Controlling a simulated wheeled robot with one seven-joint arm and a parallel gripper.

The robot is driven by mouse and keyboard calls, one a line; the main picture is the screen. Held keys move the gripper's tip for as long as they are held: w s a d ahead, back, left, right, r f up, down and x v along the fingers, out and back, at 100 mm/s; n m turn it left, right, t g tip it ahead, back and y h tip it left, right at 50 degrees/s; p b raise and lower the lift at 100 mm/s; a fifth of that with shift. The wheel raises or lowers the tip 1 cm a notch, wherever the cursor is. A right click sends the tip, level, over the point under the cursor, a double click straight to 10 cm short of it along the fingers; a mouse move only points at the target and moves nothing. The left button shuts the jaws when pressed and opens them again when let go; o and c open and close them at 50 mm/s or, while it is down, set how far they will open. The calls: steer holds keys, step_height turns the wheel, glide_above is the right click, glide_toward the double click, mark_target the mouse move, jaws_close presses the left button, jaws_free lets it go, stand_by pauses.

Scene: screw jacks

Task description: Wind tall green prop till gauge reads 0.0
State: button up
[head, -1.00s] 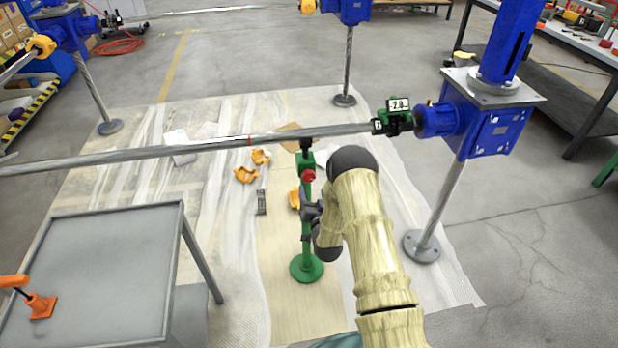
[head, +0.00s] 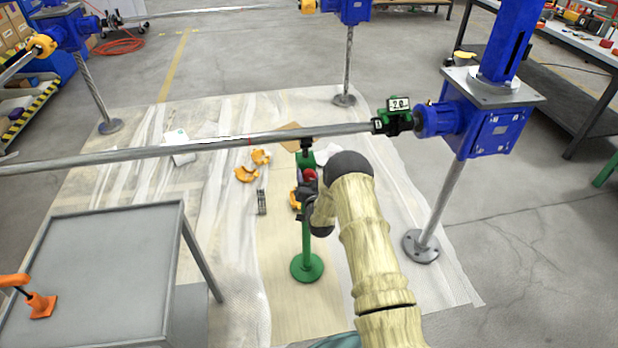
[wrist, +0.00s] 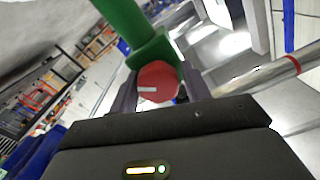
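The tall green prop (head: 307,235) stands upright on a round green foot, its top close under the long grey bar (head: 220,147). Its red knob (head: 309,175) is near the top; it also shows in the wrist view (wrist: 158,82), with a white mark lying nearly level. The green gauge (head: 397,112) is on the bar's right end; its display reads about 2.0, with a possible minus sign too small to confirm. My gripper (head: 307,187) is at the knob. In the wrist view its dark fingers (wrist: 160,92) stand open on either side of the knob; firm contact is not visible.
A blue jack (head: 485,125) on a steel post stands right of my arm. A grey table (head: 110,240) with an orange tool (head: 40,303) is at lower left. Orange parts (head: 246,174) and a small dark item (head: 261,202) lie on the floor sheet behind the prop.

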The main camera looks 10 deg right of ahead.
steer(key=shift+d, duration=0.1)
steer(key=c, duration=0.5)
steer(key=shift+c, duration=0.2)
steer(key=shift+m+b, duration=0.3)
steer(key=shift+m, duration=0.1)
steer(key=m+b, duration=0.2)
steer(key=m, duration=0.1)
steer(key=shift+w+d, duration=0.1)
steer(key=shift+d, duration=0.05)
steer(key=m+b, duration=0.2)
steer(key=m, duration=0.3)
steer(key=shift+r+b, duration=0.2)
steer(key=shift+b, duration=0.1)
steer(key=o, duration=0.9)
steer(key=shift+o, duration=0.4)
